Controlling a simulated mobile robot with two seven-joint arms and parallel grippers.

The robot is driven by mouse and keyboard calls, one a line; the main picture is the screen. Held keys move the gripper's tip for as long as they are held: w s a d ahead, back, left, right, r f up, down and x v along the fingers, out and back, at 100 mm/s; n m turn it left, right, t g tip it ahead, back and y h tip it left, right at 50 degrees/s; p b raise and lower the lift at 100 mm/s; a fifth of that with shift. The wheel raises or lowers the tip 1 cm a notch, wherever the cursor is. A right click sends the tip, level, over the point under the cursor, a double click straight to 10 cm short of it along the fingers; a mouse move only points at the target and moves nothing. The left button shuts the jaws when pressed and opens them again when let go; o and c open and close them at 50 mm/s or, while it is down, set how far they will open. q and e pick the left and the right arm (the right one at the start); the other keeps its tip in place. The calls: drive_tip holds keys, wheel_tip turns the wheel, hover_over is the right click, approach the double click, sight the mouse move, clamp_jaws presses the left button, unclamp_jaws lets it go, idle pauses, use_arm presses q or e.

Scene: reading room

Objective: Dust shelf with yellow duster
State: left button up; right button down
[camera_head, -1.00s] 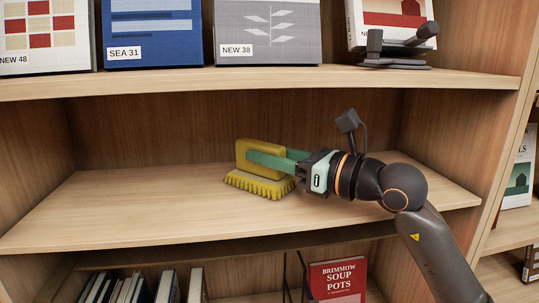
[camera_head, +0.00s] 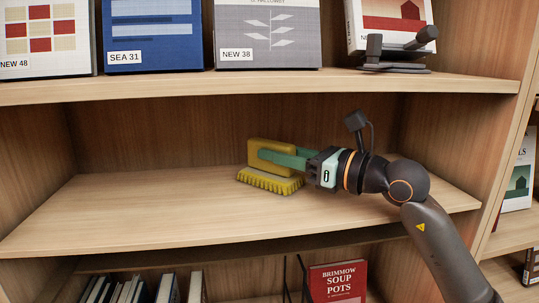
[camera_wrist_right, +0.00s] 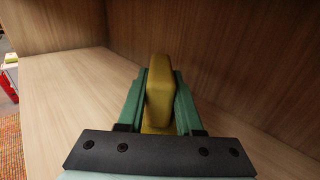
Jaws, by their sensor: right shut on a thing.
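The yellow duster (camera_head: 270,181) has a block handle on top and a row of yellow bristles below. It is low over the empty middle shelf (camera_head: 130,208), right of its centre, with its bristles at or very near the board. My right gripper (camera_head: 284,157) comes in from the right and is shut on the handle. In the right wrist view, the duster's handle (camera_wrist_right: 158,90) stands between the two green fingers. My left gripper is not in view.
The upper shelf holds display books, such as the blue one (camera_head: 153,33), and a dark stand (camera_head: 396,55) at the right. Books stand below, including a red one (camera_head: 337,281). The side panels bound the middle shelf, whose left part is clear.

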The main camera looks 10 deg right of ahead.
sight(284, 183)
drive_tip(key=shift+d, duration=0.1)
drive_tip(key=shift+s+f, duration=0.15)
drive_tip(key=shift+s, duration=1.85)
drive_tip(key=shift+s, duration=0.25)
drive_tip(key=shift+s+b, duration=0.4)
drive_tip(key=shift+s, duration=1.35)
drive_tip(key=shift+r, duration=0.2)
drive_tip(key=shift+s, duration=0.1)
drive_tip(key=shift+s+b, duration=0.35)
drive_tip(key=shift+s, duration=1.2)
